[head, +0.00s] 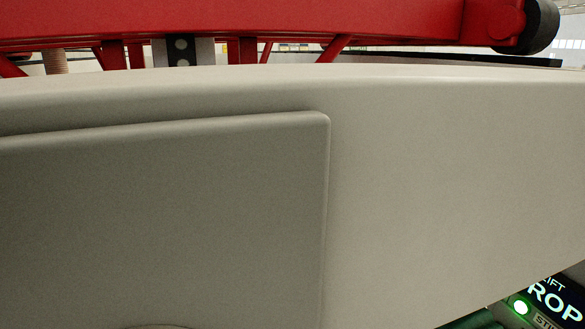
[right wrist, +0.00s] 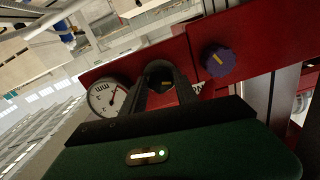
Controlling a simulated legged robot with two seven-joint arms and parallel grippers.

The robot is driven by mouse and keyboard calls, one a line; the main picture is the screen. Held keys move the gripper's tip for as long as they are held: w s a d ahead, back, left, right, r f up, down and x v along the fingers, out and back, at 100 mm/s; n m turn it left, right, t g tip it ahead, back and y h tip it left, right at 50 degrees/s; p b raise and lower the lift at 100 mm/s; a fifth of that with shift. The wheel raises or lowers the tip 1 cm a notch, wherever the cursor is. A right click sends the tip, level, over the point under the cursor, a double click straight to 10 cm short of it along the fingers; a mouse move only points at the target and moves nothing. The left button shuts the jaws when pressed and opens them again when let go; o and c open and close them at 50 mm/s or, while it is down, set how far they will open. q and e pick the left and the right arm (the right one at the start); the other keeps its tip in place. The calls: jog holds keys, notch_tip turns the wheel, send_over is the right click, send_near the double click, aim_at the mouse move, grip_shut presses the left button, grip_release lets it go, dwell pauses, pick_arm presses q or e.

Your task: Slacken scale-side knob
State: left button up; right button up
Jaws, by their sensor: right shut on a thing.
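In the right wrist view, a dark round knob (right wrist: 161,82) with a yellow mark sits on a red beam (right wrist: 262,45). My right gripper (right wrist: 160,70) has its two dark fingers on either side of this knob and is shut on it. The fingers cover its sides. A purple knob (right wrist: 218,62) with a yellow mark is to the right, apart from the gripper. A small white marked strip (right wrist: 197,88) is partly hidden behind the right finger. My left gripper is not in view.
A large pale smooth surface fills most of the head view and hides what is behind it. A red frame (head: 230,18) with a black roller (head: 540,25) runs along the top.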

grip_shut()
jog(key=shift+r+n+b, duration=0.1)
jog(key=shift+n+b, duration=0.8)
jog(key=shift+n, duration=2.4)
jog(key=shift+d, duration=0.1)
jog(key=o, duration=1)
grip_release()
jog(key=shift+c, duration=0.2)
